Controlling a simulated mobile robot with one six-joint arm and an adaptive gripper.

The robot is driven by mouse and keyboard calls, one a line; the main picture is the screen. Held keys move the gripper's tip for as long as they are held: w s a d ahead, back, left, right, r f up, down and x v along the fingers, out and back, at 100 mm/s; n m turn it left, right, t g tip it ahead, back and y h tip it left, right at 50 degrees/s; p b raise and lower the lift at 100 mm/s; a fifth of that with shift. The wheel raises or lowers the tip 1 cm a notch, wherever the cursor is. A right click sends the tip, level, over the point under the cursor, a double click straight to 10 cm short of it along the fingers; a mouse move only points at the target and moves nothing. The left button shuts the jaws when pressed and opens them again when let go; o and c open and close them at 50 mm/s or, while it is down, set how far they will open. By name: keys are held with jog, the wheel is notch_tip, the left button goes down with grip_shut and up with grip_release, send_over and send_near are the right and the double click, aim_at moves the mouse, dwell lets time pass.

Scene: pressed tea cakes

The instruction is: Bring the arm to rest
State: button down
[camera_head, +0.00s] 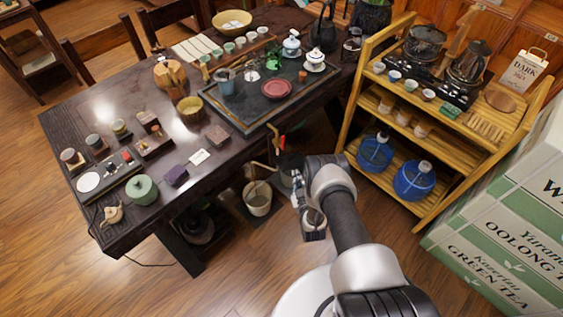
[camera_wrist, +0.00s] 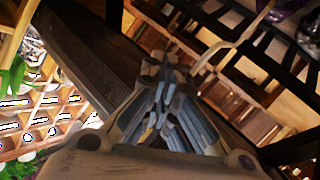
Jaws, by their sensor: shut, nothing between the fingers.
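My gripper (camera_head: 312,228) hangs at the end of my folded arm, in front of the dark tea table's right end in the head view. It is over the floor, apart from the table and the shelf. In the wrist view my gripper (camera_wrist: 165,75) shows with its fingers together and nothing between them. The arm rises from my base at the lower right of the head view. No tea cake is held.
The dark table (camera_head: 75,115) carries a tray with cups and pots. A yellow wooden shelf (camera_head: 348,120) with blue bottles stands to the right. A pale bucket (camera_head: 257,199) stands by the table. Green-and-white boxes (camera_head: 490,250) stand at far right. Floor at lower left is clear.

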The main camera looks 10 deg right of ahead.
dwell(0.6)
jog(key=w+r+m+g, duration=0.1)
jog(key=w+r, duration=0.5)
jog(key=r, duration=0.3)
jog(key=w+r+g, duration=0.1)
jog(key=w+r, duration=0.5)
jog(key=r, duration=0.3)
jog(key=s+r+m+g, duration=0.15)
jog(key=s+r, duration=0.35)
jog(key=r, duration=0.9)
jog(key=s+r+m+g, duration=0.15)
jog(key=s+r, duration=0.25)
jog(key=r, duration=0.9)
jog(key=s+r+g, duration=0.2)
jog(key=s+r, duration=0.5)
jog(key=s, duration=0.4)
jog(key=s+r+g, duration=0.1)
jog(key=s, duration=1.2)
jog(key=s+a+r+m+g, duration=0.1)
jog(key=s+g, duration=0.1)
jog(key=s, duration=1.1)
jog(key=shift+s+r+g, duration=0.3)
